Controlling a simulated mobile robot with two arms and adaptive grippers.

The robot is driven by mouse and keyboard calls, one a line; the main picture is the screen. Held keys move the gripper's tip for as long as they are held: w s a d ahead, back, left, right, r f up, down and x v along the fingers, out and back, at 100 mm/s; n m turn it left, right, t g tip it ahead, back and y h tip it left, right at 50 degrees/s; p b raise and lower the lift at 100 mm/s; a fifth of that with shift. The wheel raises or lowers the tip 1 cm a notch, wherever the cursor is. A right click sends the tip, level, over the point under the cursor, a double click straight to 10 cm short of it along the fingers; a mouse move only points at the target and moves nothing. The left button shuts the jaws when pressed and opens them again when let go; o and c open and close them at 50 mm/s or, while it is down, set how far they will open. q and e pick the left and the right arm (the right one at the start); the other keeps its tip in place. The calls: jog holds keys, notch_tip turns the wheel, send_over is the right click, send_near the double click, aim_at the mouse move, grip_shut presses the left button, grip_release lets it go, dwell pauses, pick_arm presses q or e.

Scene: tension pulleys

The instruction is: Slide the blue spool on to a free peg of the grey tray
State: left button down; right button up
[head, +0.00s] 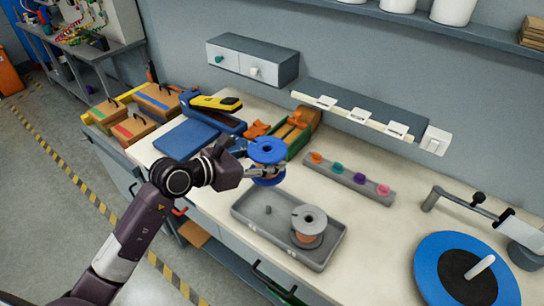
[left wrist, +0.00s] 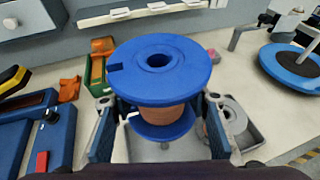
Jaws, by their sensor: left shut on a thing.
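The blue spool (head: 267,150), with copper-coloured winding, is held upright in my left gripper (head: 264,170), which is shut on it. In the left wrist view the blue spool (left wrist: 160,72) sits between the two fingers, its top flange with a centre hole facing up. The grey tray (head: 247,229) lies on the bench, in front and to the right of the held spool. A short bare peg (head: 268,210) stands in its left part. A grey spool (head: 309,220) with copper winding stands in its right part. The held spool is above and behind the tray, apart from it.
A grey strip with several coloured knobs (head: 347,178) lies behind the tray. A green box with orange parts (head: 297,130) and a blue case with a yellow tool (head: 213,105) stand behind the gripper. A blue disc (head: 430,266) is at right. Bench is clear between tray and disc.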

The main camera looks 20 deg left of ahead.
jog(key=f+b, duration=0.1)
jog(key=f, duration=0.1)
jog(key=s+f+b, duration=0.1)
jog(key=b, duration=0.1)
jog(key=f+b, duration=0.2)
jog(key=shift+s+a+f, duration=0.15)
jog(key=shift+s+f, duration=0.1)
jog(key=shift+f, duration=0.05)
jog(key=shift+w, duration=0.1)
dwell(0.9)
jog(key=shift+r, duration=0.1)
dwell(0.4)
jog(key=shift+f, duration=0.2)
